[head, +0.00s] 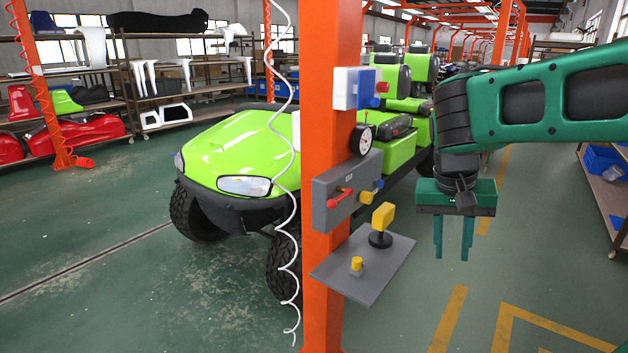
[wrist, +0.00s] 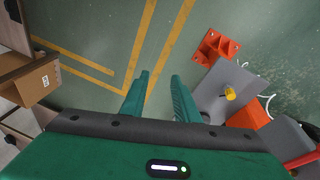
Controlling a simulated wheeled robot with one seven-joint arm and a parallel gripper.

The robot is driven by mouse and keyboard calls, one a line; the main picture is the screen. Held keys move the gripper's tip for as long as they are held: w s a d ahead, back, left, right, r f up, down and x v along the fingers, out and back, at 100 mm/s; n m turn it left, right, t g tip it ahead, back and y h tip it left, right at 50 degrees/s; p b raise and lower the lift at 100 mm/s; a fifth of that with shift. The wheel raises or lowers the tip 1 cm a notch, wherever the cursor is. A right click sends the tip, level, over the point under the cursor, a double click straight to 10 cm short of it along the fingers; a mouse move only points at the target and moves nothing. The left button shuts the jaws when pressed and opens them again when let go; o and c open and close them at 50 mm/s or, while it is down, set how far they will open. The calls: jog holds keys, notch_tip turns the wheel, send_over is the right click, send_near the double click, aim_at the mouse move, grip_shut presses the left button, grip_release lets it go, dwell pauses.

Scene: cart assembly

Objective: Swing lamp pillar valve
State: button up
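The orange pillar (head: 328,100) carries a grey box (head: 333,197) with a red lever handle (head: 340,198) and a yellow knob (head: 368,196) on it. I cannot tell which fitting is the lamp pillar valve. A round gauge (head: 361,140) and a white-and-blue box (head: 352,88) with a red knob sit above. Below, a grey shelf plate (head: 350,285) holds a small yellow-topped fitting (head: 356,264) and a yellow block on a black base (head: 381,226). My gripper (head: 452,245) is open and empty, right of the pillar. Its two fingers show apart in the wrist view (wrist: 160,80).
A green vehicle (head: 235,155) stands behind and left of the pillar. Shelves stand at left and right. The wrist view shows a cardboard box (wrist: 38,82) at left. Floor beneath my gripper is clear.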

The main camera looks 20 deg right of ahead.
jog(key=w+a+r+m+t+h, duration=0.1)
jog(key=w+a+r, duration=0.2)
jog(key=w+a, duration=0.15)
jog(key=w+a+r+t+h, duration=0.1)
jog(key=w+a+r, duration=0.25)
jog(key=w, duration=0.25)
jog(key=m+t, duration=0.2)
send_near(330, 201)
jog(key=f, duration=0.1)
jog(key=shift+h, duration=0.5)
jog(key=x, duration=0.8)
jog(key=shift+w+a+f, duration=0.1)
jog(key=shift+w, duration=0.1)
jog(key=c, duration=0.6)
